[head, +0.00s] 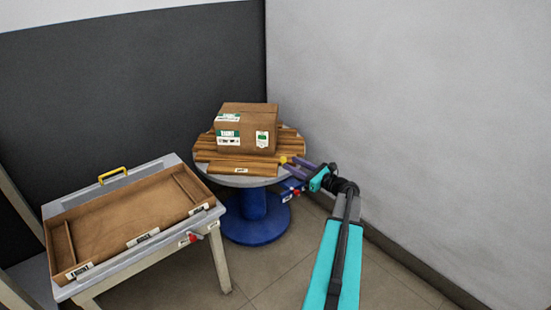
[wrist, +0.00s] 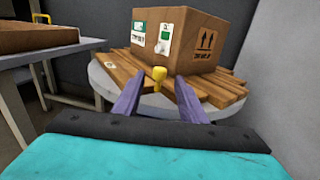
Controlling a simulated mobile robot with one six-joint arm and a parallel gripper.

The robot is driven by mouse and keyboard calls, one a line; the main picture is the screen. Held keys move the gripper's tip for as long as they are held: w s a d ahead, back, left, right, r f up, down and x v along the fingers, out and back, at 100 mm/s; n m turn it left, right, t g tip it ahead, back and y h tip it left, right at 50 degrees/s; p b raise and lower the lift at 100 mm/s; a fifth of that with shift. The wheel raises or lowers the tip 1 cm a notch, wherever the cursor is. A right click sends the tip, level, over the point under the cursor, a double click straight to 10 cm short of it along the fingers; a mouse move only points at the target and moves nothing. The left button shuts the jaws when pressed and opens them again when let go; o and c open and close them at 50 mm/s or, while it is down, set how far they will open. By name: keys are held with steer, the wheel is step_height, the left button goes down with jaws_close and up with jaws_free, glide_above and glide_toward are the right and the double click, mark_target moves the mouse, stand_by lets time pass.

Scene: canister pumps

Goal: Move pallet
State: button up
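The pallet (head: 275,157) is a low platform of brown wooden slats on a round grey table (head: 242,180) with a blue pedestal. A taped cardboard box (head: 246,130) with green and white labels sits on it. The pallet also shows in the wrist view (wrist: 207,88). A small yellow knob (wrist: 158,75) sticks out at its near edge. My gripper (head: 291,168) is at the table's right side, its purple fingers pointing at the knob. In the wrist view my gripper (wrist: 158,88) is open, with the knob in line with the gap; I cannot tell whether it is between the tips.
At left, a grey table (head: 170,243) holds a shallow, empty brown wooden tray (head: 128,243) with white tags on its rim. A yellow handle (head: 113,174) stands behind the tray. A red lever (head: 190,239) is on the front edge. Walls close in behind and right.

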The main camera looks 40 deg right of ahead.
mark_target(276, 163)
steer(key=w, duration=0.3)
steer(key=w+b, duration=0.1)
steer(key=w, duration=0.2)
steer(key=w+a, duration=0.1)
steer(key=w, duration=0.2)
steer(key=shift+w+b, duration=0.3)
steer(key=shift+b, duration=0.1)
jaws_close()
